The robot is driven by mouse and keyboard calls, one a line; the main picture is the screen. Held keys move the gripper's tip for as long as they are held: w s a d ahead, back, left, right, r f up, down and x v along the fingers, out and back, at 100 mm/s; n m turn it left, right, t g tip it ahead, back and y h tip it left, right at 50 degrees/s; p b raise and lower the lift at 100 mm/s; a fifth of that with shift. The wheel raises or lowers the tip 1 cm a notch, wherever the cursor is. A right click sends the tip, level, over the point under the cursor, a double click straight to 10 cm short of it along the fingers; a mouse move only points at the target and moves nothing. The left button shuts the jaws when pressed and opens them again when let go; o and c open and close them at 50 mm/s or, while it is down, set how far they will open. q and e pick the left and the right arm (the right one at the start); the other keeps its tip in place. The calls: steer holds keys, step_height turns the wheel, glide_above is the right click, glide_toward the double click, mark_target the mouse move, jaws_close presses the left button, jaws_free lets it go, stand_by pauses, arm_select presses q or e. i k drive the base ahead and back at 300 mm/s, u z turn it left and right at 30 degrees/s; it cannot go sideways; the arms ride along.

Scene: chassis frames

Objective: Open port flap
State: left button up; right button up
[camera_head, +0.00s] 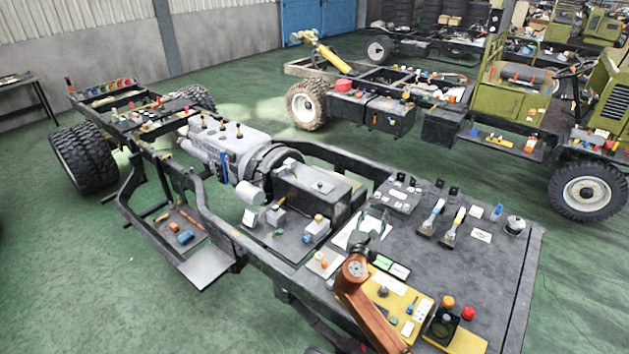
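My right arm is orange and comes in from the bottom of the head view. I cannot single out a port flap with certainty. A small black unit with a round face (441,327) sits on a yellow panel at the near edge, to the right of my arm. My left gripper is not in view.
On the deck lie two brushes (432,217), a round grey can (515,225), red and orange knobs (468,313) and a yellow panel (400,308) with small parts. A grey engine (226,150) and black box (312,188) stand farther left. The deck's right side is mostly clear.

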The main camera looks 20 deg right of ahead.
mark_target(324, 187)
steer(key=i, duration=1.6)
